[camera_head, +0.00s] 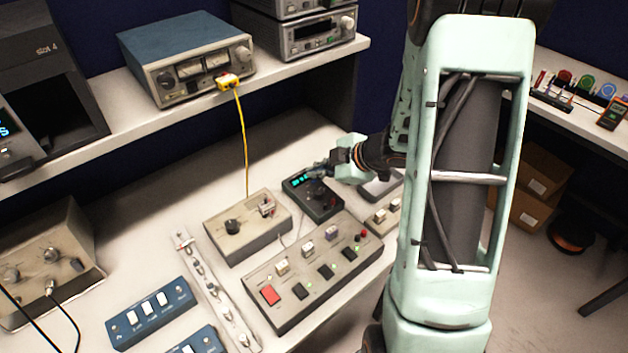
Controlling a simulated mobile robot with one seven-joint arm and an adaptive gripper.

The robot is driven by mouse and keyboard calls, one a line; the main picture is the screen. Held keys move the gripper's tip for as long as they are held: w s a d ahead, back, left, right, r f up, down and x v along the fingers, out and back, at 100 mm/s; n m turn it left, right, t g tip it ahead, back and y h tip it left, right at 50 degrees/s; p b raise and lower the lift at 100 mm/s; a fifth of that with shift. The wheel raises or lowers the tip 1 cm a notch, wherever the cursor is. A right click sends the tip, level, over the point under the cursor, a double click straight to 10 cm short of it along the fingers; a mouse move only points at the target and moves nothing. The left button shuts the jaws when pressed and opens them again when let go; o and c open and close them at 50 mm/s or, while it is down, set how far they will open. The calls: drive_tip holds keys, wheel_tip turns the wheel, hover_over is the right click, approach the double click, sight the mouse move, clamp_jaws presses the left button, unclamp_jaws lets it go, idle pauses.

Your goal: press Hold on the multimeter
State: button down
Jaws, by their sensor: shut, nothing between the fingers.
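The multimeter (316,205) is a dark handheld box with a lit teal display and a dial, lying on the white bench near the middle of the head view. My gripper (312,172) comes in from the right, low over the multimeter's upper part beside the display. Its fingers are shut with nothing between them. Whether the fingertips touch the multimeter cannot be told. The Hold button cannot be made out at this size, and my gripper covers part of the multimeter's upper right.
A beige knob box (250,245) stands left of the multimeter, with a yellow cable rising to the shelf. A switch panel (300,291) with a red button lies in front. A small beige box (384,218) sits to the right. The shelf (285,85) runs above behind.

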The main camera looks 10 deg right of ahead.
drive_tip(key=shift+f, duration=0.15)
drive_tip(key=shift+f, duration=0.3)
drive_tip(key=shift+f+b, duration=0.35)
drive_tip(key=shift+b, duration=0.1)
idle(0.6)
drive_tip(key=shift+r, duration=0.1)
drive_tip(key=shift+r+p, duration=0.65)
drive_tip(key=shift+p, duration=0.2)
wheel_tip(320, 180, up, 5)
drive_tip(key=p, duration=0.5)
drive_tip(key=shift+r, duration=0.1)
drive_tip(key=shift+w, duration=0.1)
idle(0.6)
